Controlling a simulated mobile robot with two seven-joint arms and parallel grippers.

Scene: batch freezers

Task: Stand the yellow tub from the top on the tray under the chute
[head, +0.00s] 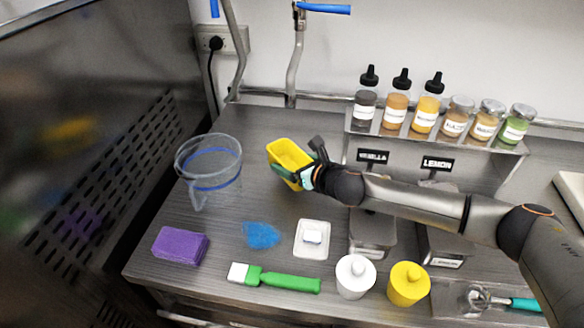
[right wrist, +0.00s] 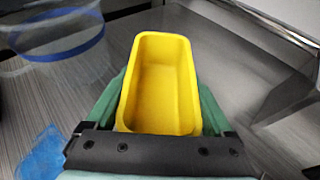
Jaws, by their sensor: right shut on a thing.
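The yellow tub (head: 289,155) is an open, empty, oblong container. In the head view it is in my right gripper (head: 296,176), over the back middle of the grey top. The right wrist view shows the tub (right wrist: 160,90) between the two green fingers, its open side facing the camera and its inside bare. The right gripper is shut on it. I cannot tell how far it is above the top. I cannot make out a chute or a tray under one in these frames. My left gripper is not in view.
A clear jug (head: 209,160) with a blue band stands left of the tub. In front are a purple sponge (head: 180,246), blue cloth (head: 261,235), white dish (head: 312,252), green brush (head: 280,282) and white and yellow lidded pots. A bottle shelf (head: 430,139) stands behind my arm. A metal vented panel (head: 110,165) is at left.

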